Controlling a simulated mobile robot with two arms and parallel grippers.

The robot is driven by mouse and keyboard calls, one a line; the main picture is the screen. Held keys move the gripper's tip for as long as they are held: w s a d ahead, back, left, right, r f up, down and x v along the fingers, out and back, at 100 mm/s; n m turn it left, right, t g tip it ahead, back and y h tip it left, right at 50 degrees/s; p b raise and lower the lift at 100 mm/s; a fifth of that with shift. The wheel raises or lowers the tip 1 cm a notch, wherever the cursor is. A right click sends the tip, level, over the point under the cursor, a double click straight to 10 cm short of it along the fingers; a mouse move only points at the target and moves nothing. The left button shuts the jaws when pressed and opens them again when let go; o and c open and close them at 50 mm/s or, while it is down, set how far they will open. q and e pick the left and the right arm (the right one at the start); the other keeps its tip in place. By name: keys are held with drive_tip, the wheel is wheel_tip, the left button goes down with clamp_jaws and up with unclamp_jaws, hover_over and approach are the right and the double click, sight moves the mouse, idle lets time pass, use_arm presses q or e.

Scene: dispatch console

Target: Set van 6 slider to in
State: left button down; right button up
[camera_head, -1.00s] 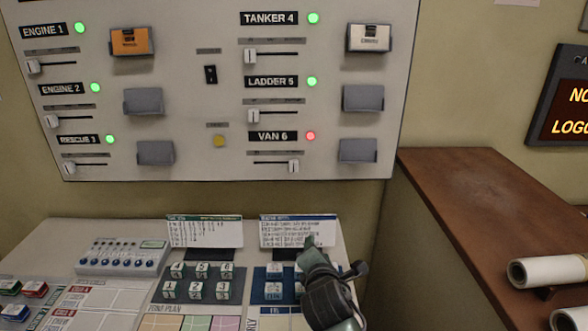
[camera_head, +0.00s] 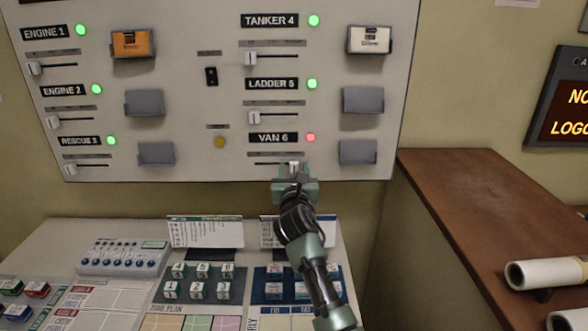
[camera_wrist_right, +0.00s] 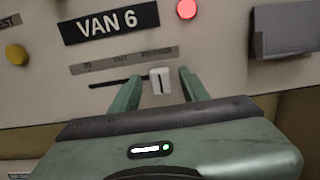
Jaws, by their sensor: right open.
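The van 6 slider knob (camera_wrist_right: 160,81) is a small white block with a dark line, at the right end of its dark slot (camera_wrist_right: 110,82). In the head view the knob (camera_head: 294,165) shows just above my gripper. The van 6 label (camera_wrist_right: 110,22) is above it, with a red lamp (camera_wrist_right: 187,9) lit beside the label. My right gripper (camera_wrist_right: 159,88) is open, with one finger on each side of the knob. It shows at the panel's lower edge in the head view (camera_head: 295,172). I cannot tell whether the fingers touch the knob. My left gripper is not in view.
Other sliders, such as ladder 5 (camera_head: 253,117), have their knobs at left and green lamps. A grey card holder (camera_head: 358,152) is right of van 6. The desk below holds blocks (camera_head: 196,281) and cards (camera_head: 204,231). A wooden counter (camera_head: 470,195) stands at right.

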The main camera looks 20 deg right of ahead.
drive_tip(key=shift+w, duration=0.15)
clamp_jaws()
idle(1.4)
